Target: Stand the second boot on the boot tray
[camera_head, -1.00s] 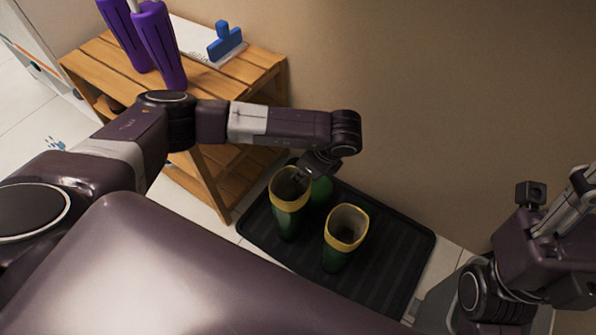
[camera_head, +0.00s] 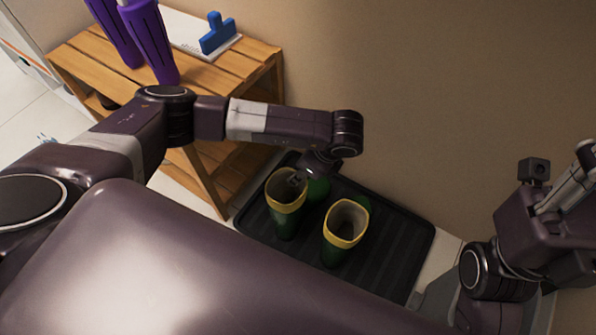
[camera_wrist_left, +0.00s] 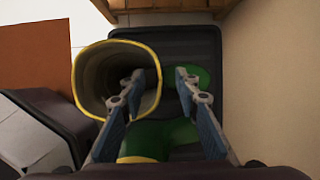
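Two green boots with yellow rims stand upright on the black boot tray (camera_head: 395,262). The left boot (camera_head: 286,208) is nearer the bench; the right boot (camera_head: 337,250) stands beside it with a gap between. My left gripper (camera_head: 297,181) is at the left boot's top. In the left wrist view the left gripper (camera_wrist_left: 160,95) is open, one finger over the boot's opening and the other outside the rim (camera_wrist_left: 159,82). Whether the fingers touch the boot is unclear. My right gripper (camera_head: 572,185) is at the right edge, its fingertips not clearly seen.
A slatted wooden bench (camera_head: 235,72) stands to the left, with purple objects (camera_head: 152,42) and a blue-handled item (camera_head: 217,38) on top. A beige wall (camera_head: 430,100) runs close behind the tray. The tray's right part is bare.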

